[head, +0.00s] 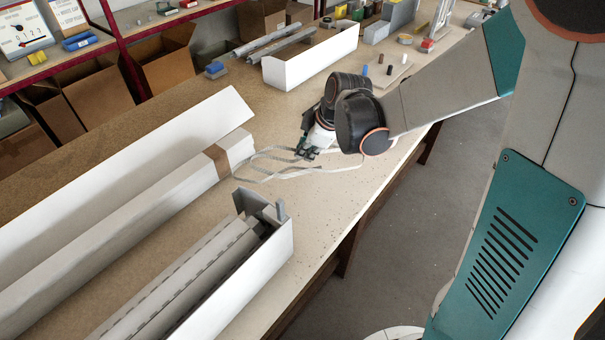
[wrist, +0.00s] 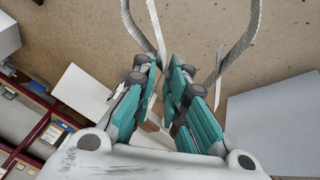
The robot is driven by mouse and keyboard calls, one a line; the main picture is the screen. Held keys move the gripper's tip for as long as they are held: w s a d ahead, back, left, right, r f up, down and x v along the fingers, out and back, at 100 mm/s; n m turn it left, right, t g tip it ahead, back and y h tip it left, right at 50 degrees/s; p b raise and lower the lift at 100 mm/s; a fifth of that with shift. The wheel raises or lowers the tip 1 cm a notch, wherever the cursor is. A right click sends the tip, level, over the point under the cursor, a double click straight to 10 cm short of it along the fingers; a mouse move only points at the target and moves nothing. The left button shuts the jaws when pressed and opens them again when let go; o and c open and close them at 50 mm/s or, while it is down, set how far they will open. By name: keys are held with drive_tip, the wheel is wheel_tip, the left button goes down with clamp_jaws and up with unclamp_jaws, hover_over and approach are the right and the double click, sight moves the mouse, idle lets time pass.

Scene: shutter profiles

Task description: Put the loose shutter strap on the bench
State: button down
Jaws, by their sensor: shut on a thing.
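The pale shutter strap (head: 262,180) hangs in loose loops from my gripper (head: 308,152), over the bench (head: 165,100). In the wrist view, the strap (wrist: 238,45) runs out from both sides of the gripper (wrist: 161,65), whose teal fingers are closed on it. Part of the strap is hidden between the fingers. The gripper is above the bench, near its right edge in the head view. I cannot tell whether the lowest loops touch the bench top.
An open white box with grey shutter profiles (head: 185,270) lies in front. A long white carton (head: 110,220) lies at left. Another white box (head: 300,70) stands behind, with small parts (head: 395,70) nearby. Red shelving (head: 120,45) runs along the back.

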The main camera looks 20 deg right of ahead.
wheel_tip(320, 180, down, 11)
drive_tip(key=b, duration=0.3)
drive_tip(key=shift+r, duration=0.3)
drive_tip(key=c, duration=2)
unclamp_jaws()
drive_tip(key=o, duration=0.4)
